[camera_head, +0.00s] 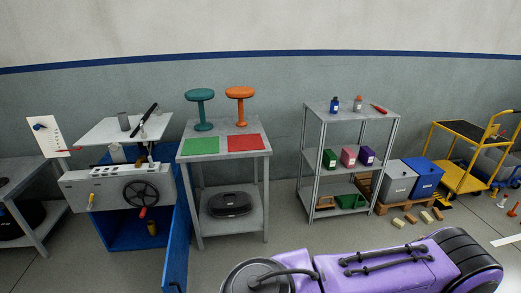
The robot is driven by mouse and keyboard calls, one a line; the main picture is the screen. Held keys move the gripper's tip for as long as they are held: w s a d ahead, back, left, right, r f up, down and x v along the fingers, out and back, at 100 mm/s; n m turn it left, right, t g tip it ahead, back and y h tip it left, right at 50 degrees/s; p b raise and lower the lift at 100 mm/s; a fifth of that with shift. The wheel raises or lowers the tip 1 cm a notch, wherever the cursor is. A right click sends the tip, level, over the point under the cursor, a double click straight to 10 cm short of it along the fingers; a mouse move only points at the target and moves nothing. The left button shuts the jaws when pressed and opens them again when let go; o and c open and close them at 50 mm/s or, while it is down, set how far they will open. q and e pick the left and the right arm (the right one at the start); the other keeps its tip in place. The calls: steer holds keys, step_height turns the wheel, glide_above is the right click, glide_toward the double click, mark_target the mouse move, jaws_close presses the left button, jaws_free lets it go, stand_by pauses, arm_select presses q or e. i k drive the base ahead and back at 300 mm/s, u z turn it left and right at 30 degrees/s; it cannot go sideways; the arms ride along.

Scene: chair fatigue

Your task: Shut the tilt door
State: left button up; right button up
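A blue cabinet (122,232) stands at the left, with a grey-white control panel (108,187) on its front that carries a black handwheel (141,194). Below the panel the cabinet front is open, with dark blue space inside. A tall narrow blue door (177,238) stands swung out at the cabinet's right side, seen nearly edge-on. A white flat top (95,133) lies above the cabinet, with a grey cup and a black lever-like piece on it. I cannot tell which part is the tilt door. Neither gripper is in view.
A grey table (223,154) with red and green mats and two stools stands right of the cabinet. Grey shelves (350,114), boxes and a yellow cart (463,130) stand farther right. A large purple body with black parts fills the bottom front. Floor between is open.

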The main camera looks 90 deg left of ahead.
mark_target(174, 279)
steer(key=u, duration=3.65)
steer(key=k, duration=0.4)
steer(key=z, duration=1.05)
steer(key=i, duration=0.9)
steer(key=u, duration=0.8)
steer(key=i, duration=0.4)
steer(key=u, duration=0.45)
